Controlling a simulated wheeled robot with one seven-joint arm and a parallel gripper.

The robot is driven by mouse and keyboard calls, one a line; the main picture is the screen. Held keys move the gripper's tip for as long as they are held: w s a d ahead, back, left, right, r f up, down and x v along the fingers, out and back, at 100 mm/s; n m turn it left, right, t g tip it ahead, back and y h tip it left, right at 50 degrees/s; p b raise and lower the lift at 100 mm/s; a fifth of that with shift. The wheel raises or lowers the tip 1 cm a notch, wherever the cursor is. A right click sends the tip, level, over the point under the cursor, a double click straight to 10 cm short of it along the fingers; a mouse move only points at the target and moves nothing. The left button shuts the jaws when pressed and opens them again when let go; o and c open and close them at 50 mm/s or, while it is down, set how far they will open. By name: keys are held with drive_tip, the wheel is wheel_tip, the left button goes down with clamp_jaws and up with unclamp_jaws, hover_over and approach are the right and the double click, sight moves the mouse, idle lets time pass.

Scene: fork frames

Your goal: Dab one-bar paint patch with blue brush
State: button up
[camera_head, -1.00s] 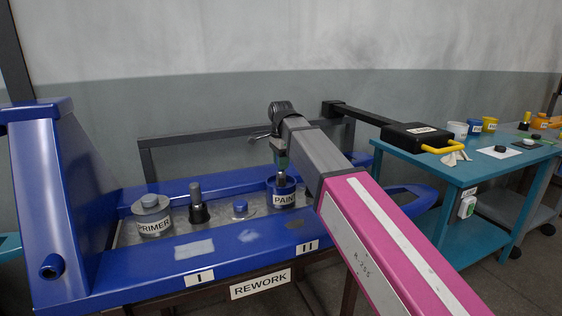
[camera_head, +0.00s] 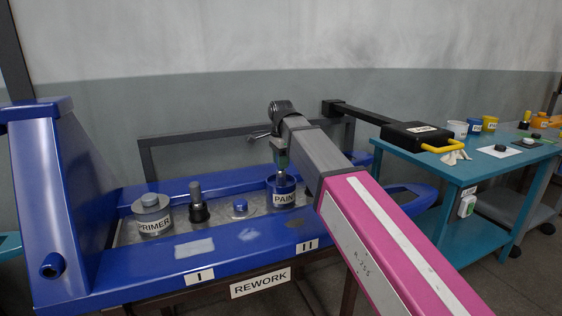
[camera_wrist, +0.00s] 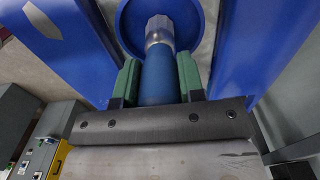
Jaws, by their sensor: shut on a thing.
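My gripper (camera_head: 281,155) is shut on the blue brush; its green finger pads (camera_wrist: 158,78) clasp the blue brush handle (camera_wrist: 158,82) in the wrist view. The silver ferrule (camera_wrist: 158,30) points into the blue PAINT pot (camera_head: 284,198), whose round rim also shows in the wrist view (camera_wrist: 128,25). The brush tip is hidden in the pot. The one-bar patch (camera_head: 194,248) is a light grey rectangle on the blue front rail, above the label with one bar (camera_head: 198,276).
The PRIMER pot (camera_head: 152,222), a dark capped holder (camera_head: 198,208) and a small blue-knobbed item (camera_head: 240,209) stand in the tray left of the paint pot. A tall blue post (camera_head: 58,190) rises at far left. A teal table (camera_head: 470,168) stands right.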

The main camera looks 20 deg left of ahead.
drive_tip(key=shift+r, duration=3.45)
